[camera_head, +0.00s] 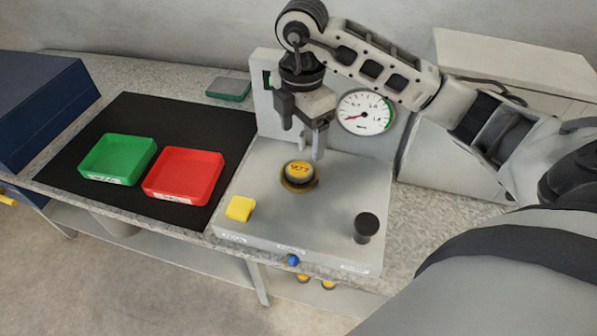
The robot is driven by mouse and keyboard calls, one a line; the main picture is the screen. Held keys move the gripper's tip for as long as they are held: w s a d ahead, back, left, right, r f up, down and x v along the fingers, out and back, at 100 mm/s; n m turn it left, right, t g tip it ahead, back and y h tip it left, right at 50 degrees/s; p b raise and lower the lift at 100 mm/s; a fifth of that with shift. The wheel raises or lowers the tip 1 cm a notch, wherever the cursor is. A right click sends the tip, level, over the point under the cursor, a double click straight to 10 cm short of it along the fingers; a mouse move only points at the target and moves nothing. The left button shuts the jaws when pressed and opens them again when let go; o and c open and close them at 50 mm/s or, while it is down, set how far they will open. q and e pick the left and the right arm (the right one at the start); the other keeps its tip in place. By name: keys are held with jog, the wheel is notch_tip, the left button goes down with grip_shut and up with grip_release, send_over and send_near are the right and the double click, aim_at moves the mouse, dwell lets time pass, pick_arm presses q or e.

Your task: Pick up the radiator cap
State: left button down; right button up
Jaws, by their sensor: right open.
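The radiator cap (301,173) is round with a yellow top bearing dark lettering. It sits on a brass-coloured ring on the grey test stand (330,225). My right gripper (303,142) points down just above and behind the cap, its fingers apart with nothing between them. One finger comes close to the cap's back edge in the picture; whether they touch I cannot tell. My left gripper is not in view.
A dial gauge (366,112) stands on the panel behind. A yellow block (240,208) and a black knob (366,226) are on the stand. A green tray (117,158) and a red tray (185,174) lie on the black mat (80,190) at left, both empty.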

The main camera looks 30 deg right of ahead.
aim_at(301, 168)
notch_tip(301, 168, down, 9)
jog(key=shift+r+p, duration=0.2)
jog(key=shift+p, duration=0.1)
jog(key=c, duration=1.1)
